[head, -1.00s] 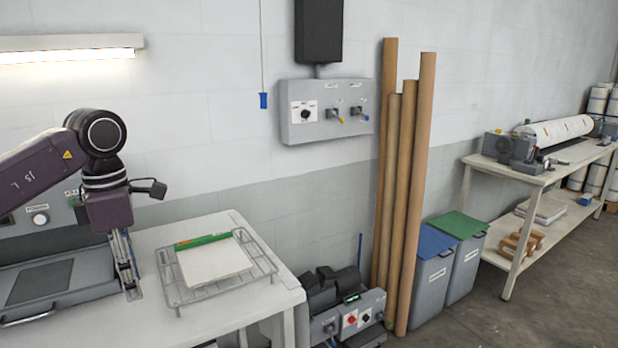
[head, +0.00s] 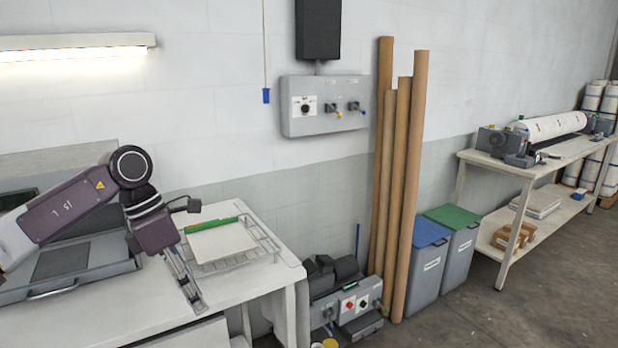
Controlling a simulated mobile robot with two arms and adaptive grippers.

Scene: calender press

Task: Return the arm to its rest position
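My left arm comes in from the left over the white table (head: 240,300). My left gripper (head: 193,303) points down and to the right, near the wire rack's left side. Its fingers look close together, but the frame does not show clearly whether they are open or shut. I see nothing held between them. A white sheet or pad (head: 219,242) and a green strip (head: 212,225) lie on the wire rack (head: 268,246). My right gripper is not in view.
A grey press-like machine (head: 100,278) stands on the table behind my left arm. A low grey unit (head: 345,305) stands beside the table. Tall cardboard tubes (head: 410,180) lean on the wall. Bins with blue (head: 428,232) and green lids stand right of them. Open floor lies at the right.

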